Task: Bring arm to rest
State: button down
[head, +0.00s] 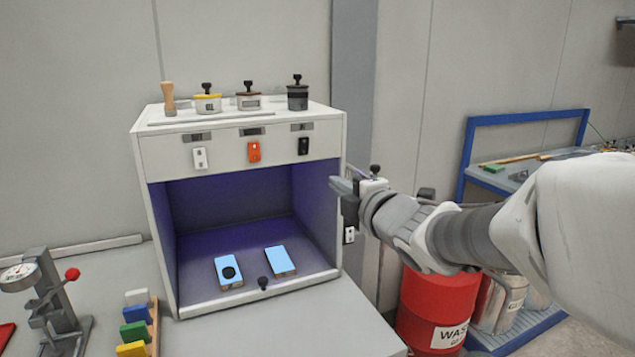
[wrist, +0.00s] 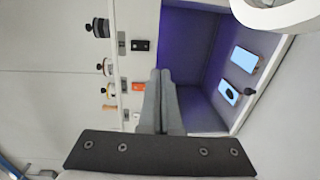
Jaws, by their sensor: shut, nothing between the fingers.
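My arm reaches in from the right in the head view. My gripper (head: 340,186) is at the right front edge of a white cabinet (head: 160,155) with an open, purple-lit chamber. In the wrist view my gripper (wrist: 161,78) shows its two grey fingers together, with nothing between them. The fingers point toward the cabinet front, beside the chamber opening. Whether they touch the cabinet, I cannot tell.
Two blue-topped blocks (head: 281,260) lie on the chamber floor. Several lidded pots (head: 207,103) stand on the cabinet top. A press with a dial (head: 52,305) and coloured blocks (head: 135,331) are at left. A red drum (head: 437,300) stands below my arm.

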jog(key=s+d+f+m+g+h+p, duration=0.2)
jog(key=s+d+f+m+g+h, duration=0.2)
jog(key=s+d+m+h, duration=0.8)
jog(key=s+a+f+m+g+y, duration=0.1)
jog(key=s+f+m+g+y, duration=0.1)
jog(key=s+m, duration=0.3)
jog(key=s+a+f+m+g+y, duration=0.1)
jog(key=s+f+m+g+y, duration=0.2)
jog(key=s, duration=0.7)
jog(key=f+m+g, duration=0.1)
jog(key=m, duration=0.1)
jog(key=shift+s+a+m, duration=0.3)
jog(key=shift+s+a, duration=0.1)
